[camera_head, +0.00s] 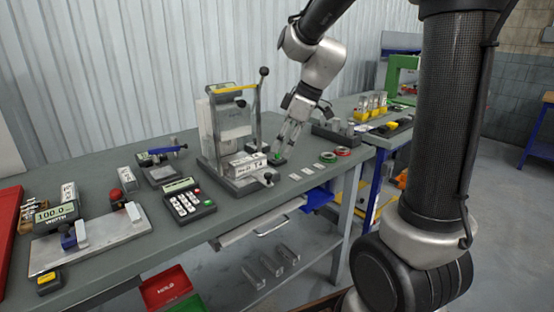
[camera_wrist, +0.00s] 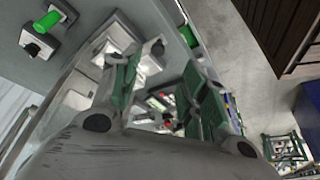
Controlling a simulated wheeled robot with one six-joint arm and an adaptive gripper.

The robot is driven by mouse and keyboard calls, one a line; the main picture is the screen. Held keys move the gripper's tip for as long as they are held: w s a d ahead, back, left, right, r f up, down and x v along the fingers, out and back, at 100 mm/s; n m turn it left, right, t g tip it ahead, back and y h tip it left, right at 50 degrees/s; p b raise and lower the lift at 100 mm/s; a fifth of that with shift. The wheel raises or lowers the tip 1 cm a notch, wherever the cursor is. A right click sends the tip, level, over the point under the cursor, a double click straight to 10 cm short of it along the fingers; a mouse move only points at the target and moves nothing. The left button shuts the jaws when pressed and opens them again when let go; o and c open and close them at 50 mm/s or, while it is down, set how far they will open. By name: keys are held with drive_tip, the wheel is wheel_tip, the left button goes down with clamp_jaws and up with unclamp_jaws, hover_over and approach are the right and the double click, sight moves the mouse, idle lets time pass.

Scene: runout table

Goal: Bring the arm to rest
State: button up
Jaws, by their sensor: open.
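My gripper (camera_head: 287,141) hangs over the runout table (camera_head: 170,222), just right of the clear-sided press-like fixture (camera_head: 232,125). Its fingers point down toward a small block with a green top (camera_head: 277,157); whether they touch it I cannot tell. In the wrist view my gripper (camera_wrist: 165,85) shows its two green-padded fingers spread apart. Nothing is held between them. Small blurred items lie beyond the gap.
A keypad box (camera_head: 188,203), a scale display (camera_head: 55,214) and a red knob (camera_head: 116,194) stand to the left. Tape rings (camera_head: 343,151) and small pale tags lie near the right front edge. A second bench (camera_head: 385,133) stands behind at right.

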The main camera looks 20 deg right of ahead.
drive_tip(key=v, duration=0.2)
drive_tip(key=shift+d+r, duration=0.1)
drive_tip(key=shift+r, duration=0.15)
drive_tip(key=s+d+m+h, duration=0.1)
drive_tip(key=s+d+m, duration=0.1)
drive_tip(key=s, duration=0.5)
drive_tip(key=s+d+r+m+t+h, duration=0.1)
drive_tip(key=s+d+m, duration=0.1)
drive_tip(key=s+m, duration=0.3)
drive_tip(key=s+d+m+t+h, duration=0.1)
drive_tip(key=s+d+m, duration=0.2)
drive_tip(key=s, duration=0.6)
drive_tip(key=shift+s+r+m+h, duration=0.2)
drive_tip(key=shift+r+m+h, duration=0.15)
drive_tip(key=shift+m, duration=0.35)
